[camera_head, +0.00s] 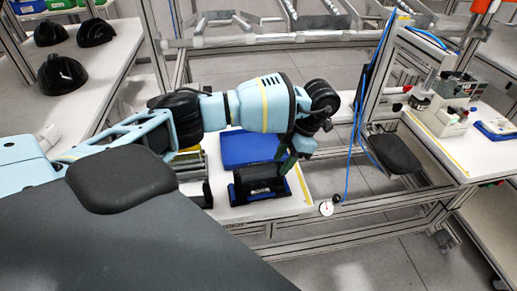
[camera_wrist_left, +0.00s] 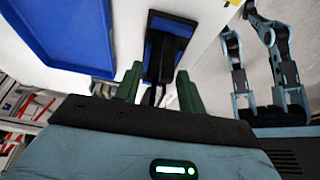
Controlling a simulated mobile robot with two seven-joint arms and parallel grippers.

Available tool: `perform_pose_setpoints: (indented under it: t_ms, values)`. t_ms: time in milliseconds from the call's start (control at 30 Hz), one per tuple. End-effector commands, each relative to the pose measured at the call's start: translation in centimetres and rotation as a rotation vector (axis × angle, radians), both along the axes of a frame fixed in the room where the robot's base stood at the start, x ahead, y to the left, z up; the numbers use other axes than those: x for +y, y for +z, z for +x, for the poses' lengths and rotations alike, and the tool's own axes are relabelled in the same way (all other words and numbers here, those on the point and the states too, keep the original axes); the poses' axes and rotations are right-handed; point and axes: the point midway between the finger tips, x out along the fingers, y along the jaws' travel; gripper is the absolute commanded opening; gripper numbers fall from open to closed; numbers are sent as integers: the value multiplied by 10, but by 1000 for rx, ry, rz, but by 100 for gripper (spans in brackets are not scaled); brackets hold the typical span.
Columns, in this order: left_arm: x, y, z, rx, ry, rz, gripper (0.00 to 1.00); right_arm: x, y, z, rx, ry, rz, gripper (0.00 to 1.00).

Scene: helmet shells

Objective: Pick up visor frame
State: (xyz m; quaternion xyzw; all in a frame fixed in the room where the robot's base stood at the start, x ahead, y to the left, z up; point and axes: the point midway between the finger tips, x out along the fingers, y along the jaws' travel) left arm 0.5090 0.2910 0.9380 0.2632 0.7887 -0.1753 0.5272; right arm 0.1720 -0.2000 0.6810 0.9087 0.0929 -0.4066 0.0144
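A black part, which looks like the visor frame (camera_head: 262,180), sits in a dark blue holder (camera_head: 236,196) on a white table. My left gripper (camera_head: 287,161) is over the right side of this holder, pointing down. In the left wrist view, the two green fingers of my left gripper (camera_wrist_left: 160,88) are apart. The dark blue holder with the black part (camera_wrist_left: 164,50) shows beyond and between them; thin dark strips show in the gap. I cannot tell whether the fingers touch the part. My right gripper is in neither view.
A bright blue tray (camera_head: 248,148) lies just behind the holder; it also shows in the left wrist view (camera_wrist_left: 68,32). Black helmet shells (camera_head: 62,74) stand on a shelf at left. A blue cable (camera_head: 351,160) hangs right of the gripper. A workbench (camera_head: 455,150) stands at right.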

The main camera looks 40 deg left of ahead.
Motion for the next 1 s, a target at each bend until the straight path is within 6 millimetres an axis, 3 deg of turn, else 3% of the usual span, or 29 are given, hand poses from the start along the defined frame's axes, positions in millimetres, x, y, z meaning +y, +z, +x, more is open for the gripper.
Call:
perform_pose_setpoints:
  t_ms: [433,733,1000]
  values:
    - [8,-42,-23,1,0,-1,40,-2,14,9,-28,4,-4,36]
    - [9,-46,-24,1,0,-1,40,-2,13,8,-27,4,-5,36]
    - [9,-46,-24,1,0,-1,4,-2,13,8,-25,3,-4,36]
